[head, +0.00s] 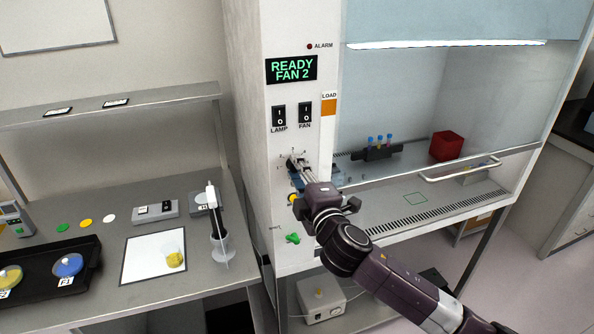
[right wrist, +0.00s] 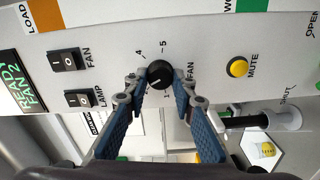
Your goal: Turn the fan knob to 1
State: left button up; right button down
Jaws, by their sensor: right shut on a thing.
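The black fan knob (right wrist: 160,74) is on the white panel of the cabinet, with the numbers 4 and 5 readable beside it in the right wrist view. My right gripper (right wrist: 161,80) has its two blue-padded fingers on either side of the knob and is shut on it. In the head view the right gripper (head: 298,167) reaches the panel and mostly hides the knob. The green display (head: 291,69) reads READY FAN 2; part of it also shows in the right wrist view (right wrist: 14,88). My left gripper is not in view.
The LAMP switch (head: 279,116) and FAN switch (head: 305,112) sit above the knob. A yellow MUTE button (right wrist: 237,67) is near the gripper. Right of the panel is the open cabinet with a tube rack (head: 377,153) and red box (head: 446,146). A bench with a black tray (head: 84,277) stands left.

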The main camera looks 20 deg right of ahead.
jog(key=n, duration=1.1)
jog(key=shift+f, duration=0.2)
jog(key=shift+f+n, duration=0.1)
jog(key=shift+n, duration=1.8)
jog(key=c, duration=1.6)
grip_release()
jog(key=shift+d, duration=0.1)
jog(key=s, duration=1.2)
jog(key=shift+d, duration=0.2)
